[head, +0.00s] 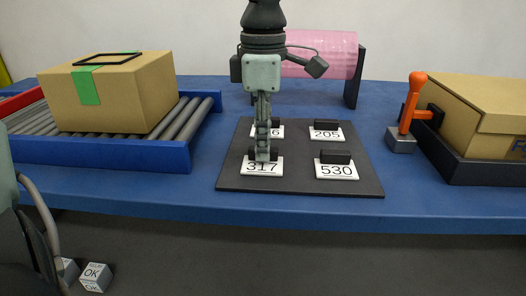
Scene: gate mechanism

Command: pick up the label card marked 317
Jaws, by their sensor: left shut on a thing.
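The label card marked 317 (262,168) is a small white card with a dark block-shaped grip on top. It lies at the front left of a dark board (230,183) on the blue table. My left gripper (262,155) points straight down over the card, shut on its dark grip. The card appears to be still at board level. The gripper hides part of the grip and part of the card behind it, whose number shows only its last digit, 6. My right gripper is not in view.
Cards 205 (326,135) and 530 (336,171) lie on the board's right side. A cardboard box (125,100) sits on a roller conveyor at left. An orange-handled lever (410,105) and another box (480,110) stand at right. A pink roll (325,55) is behind.

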